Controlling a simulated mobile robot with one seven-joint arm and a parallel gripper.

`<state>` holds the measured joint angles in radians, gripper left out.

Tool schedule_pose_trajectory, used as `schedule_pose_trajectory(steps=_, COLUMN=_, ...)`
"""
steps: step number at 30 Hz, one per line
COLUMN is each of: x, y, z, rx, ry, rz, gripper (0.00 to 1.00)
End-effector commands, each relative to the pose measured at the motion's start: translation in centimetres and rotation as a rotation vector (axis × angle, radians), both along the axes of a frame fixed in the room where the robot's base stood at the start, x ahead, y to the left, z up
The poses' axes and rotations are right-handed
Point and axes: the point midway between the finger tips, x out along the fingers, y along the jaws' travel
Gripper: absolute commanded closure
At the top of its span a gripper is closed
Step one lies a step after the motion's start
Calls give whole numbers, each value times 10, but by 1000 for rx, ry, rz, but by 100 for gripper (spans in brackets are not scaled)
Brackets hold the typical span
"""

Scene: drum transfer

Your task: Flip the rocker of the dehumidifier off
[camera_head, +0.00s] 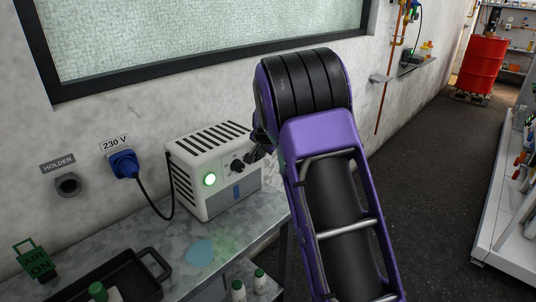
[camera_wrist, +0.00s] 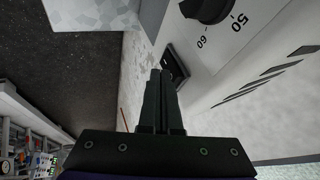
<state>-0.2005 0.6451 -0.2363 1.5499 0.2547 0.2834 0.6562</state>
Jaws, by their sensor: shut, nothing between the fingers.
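The dehumidifier (camera_head: 212,170) is a white box with a slotted top, standing on the grey metal bench. The black rocker (camera_wrist: 176,65) lies in a dark frame beside the dial in the wrist view. My gripper (camera_wrist: 160,74) is shut and empty. Its fingertips are right by the rocker and overlap its edge in the picture. I cannot tell whether they touch it. In the head view my arm partly hides the panel's right end.
A blue plug (camera_head: 124,163) with a black cable sits in the wall socket under a 230 V sign. A black tray (camera_head: 118,278) and white bottles with green caps (camera_head: 260,281) stand near the front. A red drum (camera_head: 482,65) stands far right. The dark floor between is clear.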

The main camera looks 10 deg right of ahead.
Motion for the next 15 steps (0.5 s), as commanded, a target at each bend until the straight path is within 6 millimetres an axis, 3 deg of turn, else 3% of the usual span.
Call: schedule_pose_trajectory(steps=15, x=5, y=4, z=3, rx=1, ry=1, rz=0, gripper=100)
